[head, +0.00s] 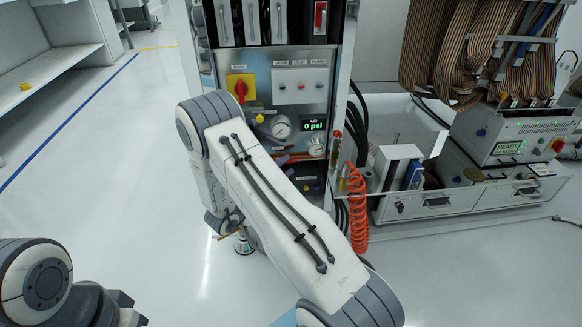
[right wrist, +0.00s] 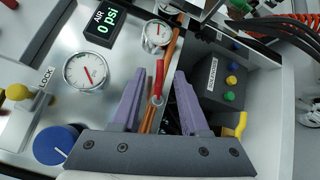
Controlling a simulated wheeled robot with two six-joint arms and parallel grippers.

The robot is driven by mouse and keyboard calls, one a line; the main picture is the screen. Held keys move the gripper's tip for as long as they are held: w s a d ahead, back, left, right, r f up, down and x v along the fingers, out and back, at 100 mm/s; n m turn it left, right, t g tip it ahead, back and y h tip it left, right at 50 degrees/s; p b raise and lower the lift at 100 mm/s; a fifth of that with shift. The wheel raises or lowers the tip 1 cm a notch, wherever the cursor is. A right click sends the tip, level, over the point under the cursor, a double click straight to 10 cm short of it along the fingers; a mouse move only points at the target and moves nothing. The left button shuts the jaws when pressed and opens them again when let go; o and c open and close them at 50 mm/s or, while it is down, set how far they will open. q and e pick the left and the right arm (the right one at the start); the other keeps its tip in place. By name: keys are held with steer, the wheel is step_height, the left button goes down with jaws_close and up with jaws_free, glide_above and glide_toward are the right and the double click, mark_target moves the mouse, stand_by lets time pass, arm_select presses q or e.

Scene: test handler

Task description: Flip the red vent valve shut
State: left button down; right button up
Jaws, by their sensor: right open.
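The red vent valve's lever (right wrist: 159,74) shows in the right wrist view on a copper pipe (right wrist: 173,48). The lever lies roughly along the pipe. My right gripper (right wrist: 160,80) is open, with one purple finger on each side of the lever and no clear contact with it. I cannot tell how deep the lever sits between the fingers. In the head view my right arm covers much of the panel's lower part, and only a bit of a purple finger (head: 281,160) shows beside it.
The air display (head: 314,125) reads 0 psi, near a large gauge (head: 280,127) and a smaller gauge (head: 315,148). In the right wrist view a black button box (right wrist: 222,82) stands right of the fingers and a blue knob (right wrist: 55,145) left. An orange coiled hose (head: 358,215) hangs right.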

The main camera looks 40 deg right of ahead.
mark_target(293, 162)
steer(key=shift+b+x, duration=0.55)
steer(key=shift+x, duration=1.45)
jaws_close()
steer(key=shift+r+p, duration=0.1)
steer(key=shift+p, duration=0.3)
steer(key=m+y+p, duration=0.1)
steer(key=p, duration=0.3)
steer(key=shift+f+y+p, duration=0.2)
steer(key=shift+y+p, duration=0.2)
steer(key=shift+f+m+y+p, duration=0.3)
steer(key=shift+f+m+p, duration=0.05)
steer(key=shift+f+m, duration=0.05)
